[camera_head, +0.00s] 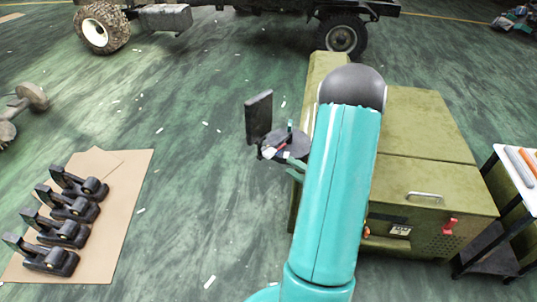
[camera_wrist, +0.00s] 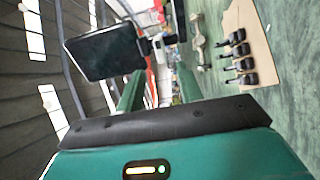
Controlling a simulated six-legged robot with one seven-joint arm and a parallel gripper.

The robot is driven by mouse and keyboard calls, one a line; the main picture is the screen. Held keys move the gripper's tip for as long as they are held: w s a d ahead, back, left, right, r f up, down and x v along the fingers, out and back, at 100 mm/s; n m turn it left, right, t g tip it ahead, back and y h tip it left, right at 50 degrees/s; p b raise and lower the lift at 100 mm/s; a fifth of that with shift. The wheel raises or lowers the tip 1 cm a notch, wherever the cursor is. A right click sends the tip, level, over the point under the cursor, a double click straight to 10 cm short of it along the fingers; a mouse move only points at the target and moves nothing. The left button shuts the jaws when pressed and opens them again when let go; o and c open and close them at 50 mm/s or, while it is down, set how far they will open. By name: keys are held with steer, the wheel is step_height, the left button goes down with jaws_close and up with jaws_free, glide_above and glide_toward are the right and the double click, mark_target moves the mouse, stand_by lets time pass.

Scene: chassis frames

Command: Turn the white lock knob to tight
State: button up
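No white lock knob can be made out in either view. My teal arm rises through the middle of the head view and hides part of the olive-green cabinet (camera_head: 425,130). Small white and red details show on the round piece.
A brown mat (camera_head: 125,190) with several black clamp-like parts (camera_head: 50,258) lies at left. A wheeled chassis (camera_head: 250,8) stands at the back. A white-topped side table (camera_head: 515,172) is at right. The green floor between mat and cabinet is mostly clear.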

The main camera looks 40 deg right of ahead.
mark_target(273, 155)
steer(key=w, duration=0.6)
steer(key=w+a, duration=0.1)
steer(key=w, duration=0.3)
steer(key=shift+c, duration=0.3)
jaws_close()
